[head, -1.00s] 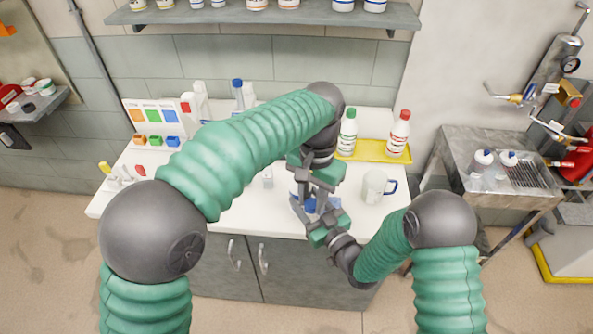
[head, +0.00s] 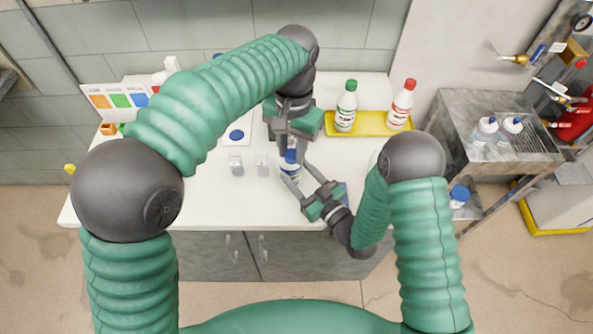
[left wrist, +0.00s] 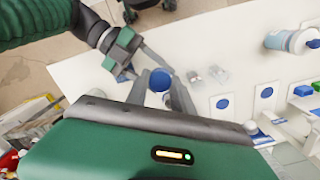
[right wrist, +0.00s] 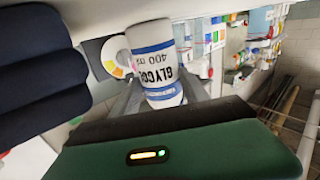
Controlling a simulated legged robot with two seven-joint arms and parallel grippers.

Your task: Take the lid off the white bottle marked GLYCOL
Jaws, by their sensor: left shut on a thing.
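The white GLYCOL bottle (right wrist: 160,75) with blue bands stands on the white counter; its label shows in the right wrist view. In the head view its body (head: 290,170) is partly hidden by my grippers. My left gripper (head: 291,145) points down from above and is shut on the blue lid (left wrist: 160,80), which shows between its fingers in the left wrist view. My right gripper (head: 296,172) reaches in from the front right, fingers apart on either side of the bottle body. Whether the lid is still seated on the neck is hidden.
A green-capped bottle (head: 346,106) and a red-capped bottle (head: 402,104) stand on a yellow tray (head: 370,124) behind. Two small clear blocks (head: 250,166) lie left of the bottle. A metal bench (head: 462,110) stands right.

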